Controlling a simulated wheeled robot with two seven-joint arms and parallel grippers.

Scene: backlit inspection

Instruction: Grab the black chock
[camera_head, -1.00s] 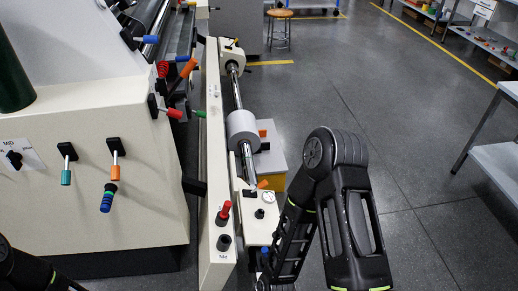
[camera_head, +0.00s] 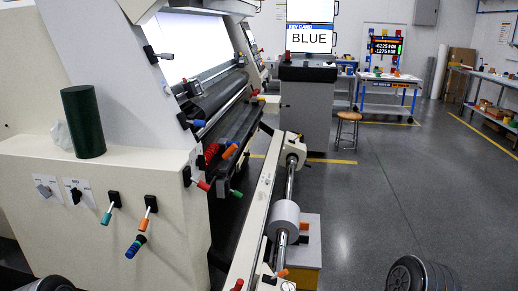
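I cannot pick out a black chock with certainty in the head view. A cream machine (camera_head: 110,170) fills the left side, with a long rail (camera_head: 257,205) and a shaft (camera_head: 290,185) carrying a white roll (camera_head: 283,220). Small orange pieces (camera_head: 304,227) show beside the roll. A red knob (camera_head: 238,285) shows at the rail's near end, cut off by the bottom edge. Dark parts of my arms show at the bottom left and bottom right. Neither gripper is in view.
A dark green cylinder (camera_head: 83,122) stands on the machine's ledge. A stool (camera_head: 348,130) and workbenches (camera_head: 390,82) stand farther back. The grey floor (camera_head: 400,190) right of the rail is open.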

